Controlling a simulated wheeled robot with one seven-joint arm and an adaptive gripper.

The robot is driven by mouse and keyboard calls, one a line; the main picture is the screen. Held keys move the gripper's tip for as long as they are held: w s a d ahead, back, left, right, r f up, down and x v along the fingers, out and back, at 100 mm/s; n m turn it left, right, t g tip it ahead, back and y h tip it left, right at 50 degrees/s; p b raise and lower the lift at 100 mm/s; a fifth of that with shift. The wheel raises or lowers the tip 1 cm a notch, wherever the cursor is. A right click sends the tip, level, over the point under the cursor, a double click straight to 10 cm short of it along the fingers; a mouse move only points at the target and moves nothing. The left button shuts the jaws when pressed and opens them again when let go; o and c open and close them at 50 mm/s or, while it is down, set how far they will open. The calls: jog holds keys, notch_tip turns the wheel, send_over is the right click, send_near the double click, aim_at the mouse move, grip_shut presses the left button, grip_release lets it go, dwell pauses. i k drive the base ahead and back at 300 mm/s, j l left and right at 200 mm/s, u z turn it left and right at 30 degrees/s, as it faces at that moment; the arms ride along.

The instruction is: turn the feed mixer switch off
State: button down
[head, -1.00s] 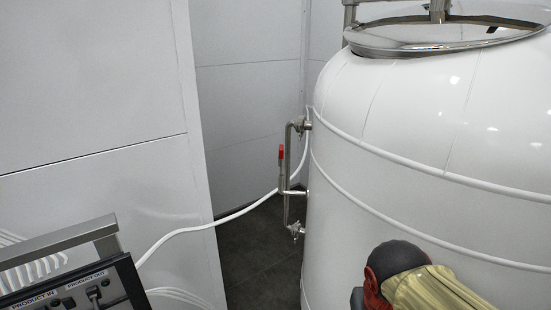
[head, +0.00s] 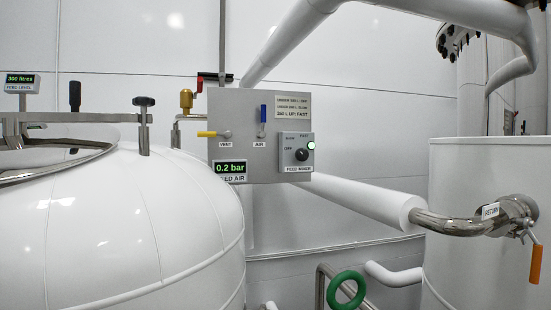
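The feed mixer switch (head: 302,155) is a round black knob on a small grey box, at the lower right of a grey panel (head: 232,108) in the head view. A green lamp (head: 311,145) glows at the knob's upper right. Small position words stand around the knob, with "FAST" at the top; I cannot tell surely which one it points to. A label (head: 299,169) below reads "FEED MIXER". My gripper is not in view.
The panel also carries a yellow VENT handle (head: 207,134), a blue AIR handle (head: 263,114) and a "0.2 bar" display (head: 230,168). A white tank (head: 100,220) stands left, its level display (head: 20,79) reading 300 litres. A white pipe (head: 365,200) runs right below the panel.

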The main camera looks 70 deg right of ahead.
aim_at(301, 154)
jog(key=z, duration=2.35)
